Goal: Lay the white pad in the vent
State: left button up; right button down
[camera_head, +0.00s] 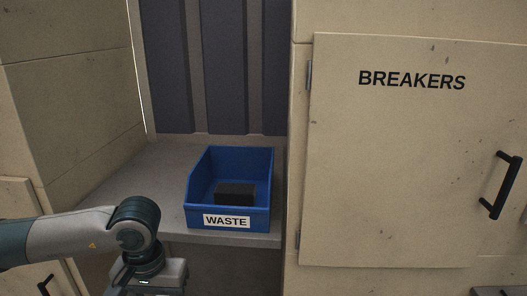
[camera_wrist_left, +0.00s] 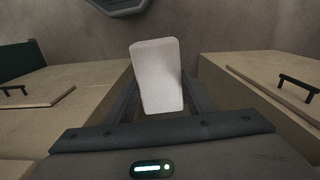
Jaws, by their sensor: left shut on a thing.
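The white pad (camera_wrist_left: 158,75) stands upright in the left wrist view, a pale block with rounded corners. My left gripper (camera_wrist_left: 160,98) is shut on it, with its dark fingers on either side. In the head view my left arm comes in from the left and its wrist (camera_head: 148,275) is at the bottom edge; the fingers and the pad are out of that picture. I cannot make out a vent for certain in either view. My right gripper is not in view.
A blue bin (camera_head: 244,219) labelled WASTE holds a dark block (camera_head: 236,194). It stands on a grey shelf (camera_head: 140,180) between beige cabinets. The closed BREAKERS door (camera_head: 410,170) has a black handle (camera_head: 502,185) sticking out. The shelf left of the bin is clear.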

pick_arm(q)
jog(key=shift+s+f, duration=0.7)
jog(key=shift+f, duration=0.05)
dwell(0.7)
jog(key=s+f, duration=0.4)
jog(key=f, duration=1.1)
jog(key=shift+d, duration=0.1)
